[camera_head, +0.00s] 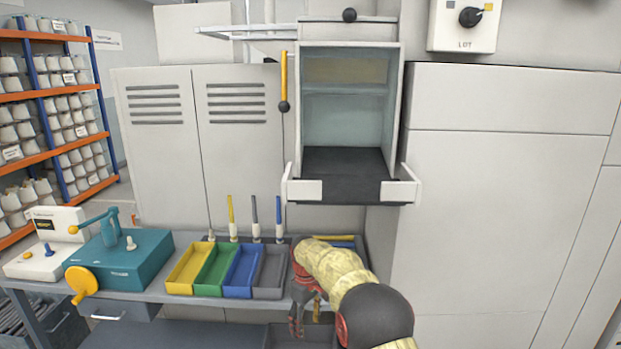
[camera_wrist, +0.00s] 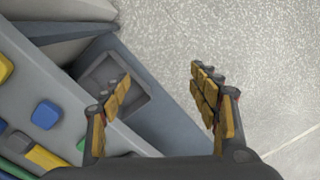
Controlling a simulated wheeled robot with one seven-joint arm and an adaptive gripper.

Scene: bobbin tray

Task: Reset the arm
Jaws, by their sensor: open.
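My gripper (camera_head: 306,305) hangs at the front right end of the grey bench (camera_head: 150,291) in the head view, fingers pointing down. My yellow-sleeved arm partly hides the bench end behind it. In the wrist view my gripper (camera_wrist: 160,105) has its two yellow-padded fingers wide apart with nothing between them. Below the fingers are a grey bin-like recess (camera_wrist: 122,85) and pale speckled floor (camera_wrist: 260,60).
Yellow, green, blue and grey trays (camera_head: 222,270) stand left of my gripper. A teal winder (camera_head: 120,262) with a yellow handwheel is further left. An open cabinet (camera_head: 345,110) with a dark shelf is above. Shelves of cones (camera_head: 55,120) stand far left.

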